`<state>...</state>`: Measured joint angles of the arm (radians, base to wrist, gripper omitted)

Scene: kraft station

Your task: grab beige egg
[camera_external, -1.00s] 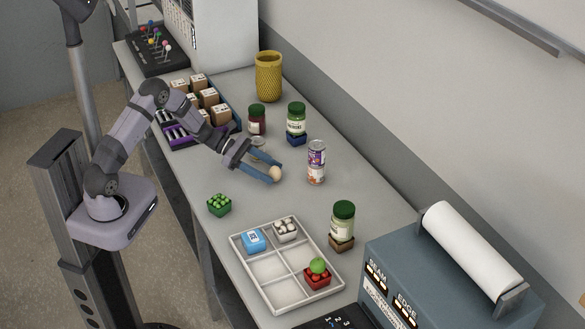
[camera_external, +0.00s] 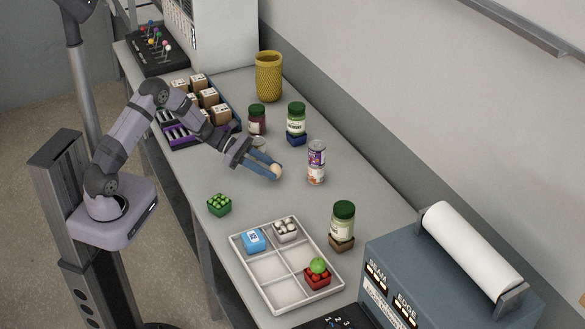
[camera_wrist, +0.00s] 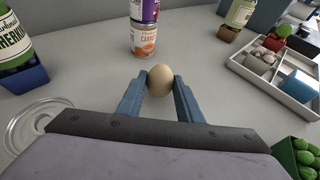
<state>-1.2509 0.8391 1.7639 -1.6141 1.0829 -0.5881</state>
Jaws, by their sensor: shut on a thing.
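The beige egg (camera_external: 275,171) is at the tips of my gripper (camera_external: 270,170), low over the middle of the table. In the wrist view the egg (camera_wrist: 160,80) sits between the two blue fingers of my gripper (camera_wrist: 160,84), with a finger against each side. My gripper is shut on it. I cannot tell whether the egg touches the table.
Stacked cans (camera_external: 316,162) stand just right of the egg. A jar on a blue block (camera_external: 296,138) and a dark-lidded jar (camera_external: 257,120) stand behind. A green container (camera_external: 219,205) and a divided white tray (camera_external: 272,298) are in front. Table between is clear.

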